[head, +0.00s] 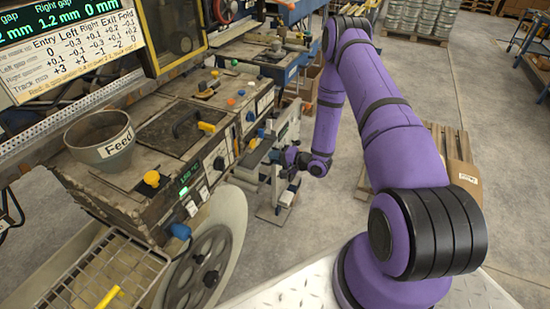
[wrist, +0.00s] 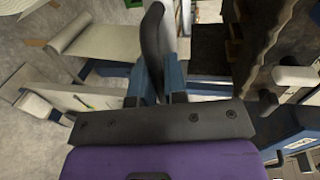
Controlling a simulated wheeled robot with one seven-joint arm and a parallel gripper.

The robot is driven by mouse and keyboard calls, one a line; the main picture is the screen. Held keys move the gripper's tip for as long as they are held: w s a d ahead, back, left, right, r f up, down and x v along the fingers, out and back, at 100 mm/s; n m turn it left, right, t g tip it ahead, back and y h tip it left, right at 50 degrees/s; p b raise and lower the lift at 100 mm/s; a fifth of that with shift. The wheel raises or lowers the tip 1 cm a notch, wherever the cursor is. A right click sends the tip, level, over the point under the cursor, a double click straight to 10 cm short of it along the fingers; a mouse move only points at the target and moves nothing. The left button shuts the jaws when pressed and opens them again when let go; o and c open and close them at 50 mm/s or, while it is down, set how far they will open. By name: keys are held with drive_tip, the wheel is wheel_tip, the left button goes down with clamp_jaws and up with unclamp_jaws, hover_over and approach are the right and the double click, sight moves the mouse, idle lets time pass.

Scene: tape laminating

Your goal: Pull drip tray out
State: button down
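My gripper (wrist: 157,85) shows in the wrist view as two blue fingers close together. A dark upright curved piece stands between them; I cannot tell whether it is held or only lies in line with them. In the head view my gripper (head: 276,156) is small and partly hidden, beside a grey upright frame at the machine's right side. A wire-grid tray (head: 88,270) with a yellow handle sits low at the machine's front left, far from my gripper. It may be the drip tray, but I cannot be sure.
The machine bench (head: 150,185) carries a grey "Feed" bowl (head: 100,140), knobs and a black-handled lid. A large spoked wheel (head: 198,268) is below it. A pallet with a carton (head: 455,155) stands behind my arm.

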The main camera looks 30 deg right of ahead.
drive_tip(key=shift+s, duration=0.1)
drive_tip(key=f+v, duration=0.3)
drive_tip(key=v, duration=1.3)
drive_tip(key=shift+s+d+f, duration=0.15)
drive_tip(key=shift+s+d, duration=0.25)
drive_tip(key=shift+s, duration=0.1)
drive_tip(key=c, duration=1.2)
unclamp_jaws()
drive_tip(key=v, duration=1)
drive_tip(key=shift+s+d, duration=0.2)
drive_tip(key=shift+s, duration=0.1)
